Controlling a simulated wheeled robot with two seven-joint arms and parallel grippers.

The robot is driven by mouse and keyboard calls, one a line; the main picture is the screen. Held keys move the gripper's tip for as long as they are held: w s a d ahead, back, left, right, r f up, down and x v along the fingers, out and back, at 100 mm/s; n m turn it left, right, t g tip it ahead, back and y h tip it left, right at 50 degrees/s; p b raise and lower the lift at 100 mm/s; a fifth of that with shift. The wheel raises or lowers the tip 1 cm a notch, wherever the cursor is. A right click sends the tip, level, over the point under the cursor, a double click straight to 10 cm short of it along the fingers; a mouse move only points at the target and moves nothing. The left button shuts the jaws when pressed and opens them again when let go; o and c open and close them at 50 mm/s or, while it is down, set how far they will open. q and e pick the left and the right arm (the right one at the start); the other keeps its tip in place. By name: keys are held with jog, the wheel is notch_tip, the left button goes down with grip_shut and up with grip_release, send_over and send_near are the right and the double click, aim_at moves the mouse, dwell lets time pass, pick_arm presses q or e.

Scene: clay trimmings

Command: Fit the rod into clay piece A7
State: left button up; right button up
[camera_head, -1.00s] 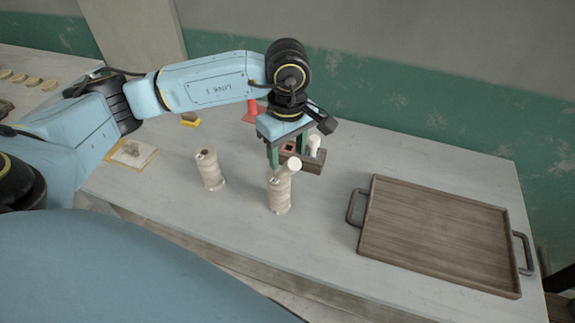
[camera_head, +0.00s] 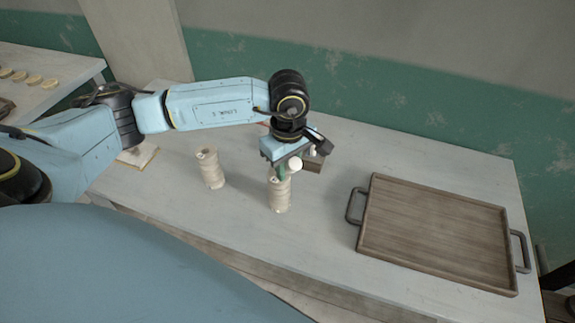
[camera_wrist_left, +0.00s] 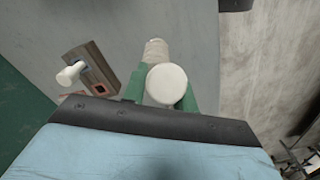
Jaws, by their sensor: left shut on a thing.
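My left gripper (camera_head: 283,174) is shut on a pale rod (camera_head: 296,164) directly over a ribbed cream clay piece (camera_head: 279,196). In the left wrist view the rod's round end (camera_wrist_left: 167,84) shows between the green fingers, with the clay piece (camera_wrist_left: 155,51) just beyond it. The rod's far end is hidden, so I cannot tell whether it is inside the clay piece. A second, similar clay piece (camera_head: 209,168) stands upright to the left. I can read no A7 label on either. My right gripper is not in view.
A wooden block (camera_head: 314,164) holding another white peg (camera_wrist_left: 70,74) stands behind the gripper. A brown wooden tray (camera_head: 435,235) with dark handles lies at the right. The table between the two clay pieces is bare.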

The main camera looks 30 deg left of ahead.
pick_arm(q)
jog(key=shift+c, duration=1.2)
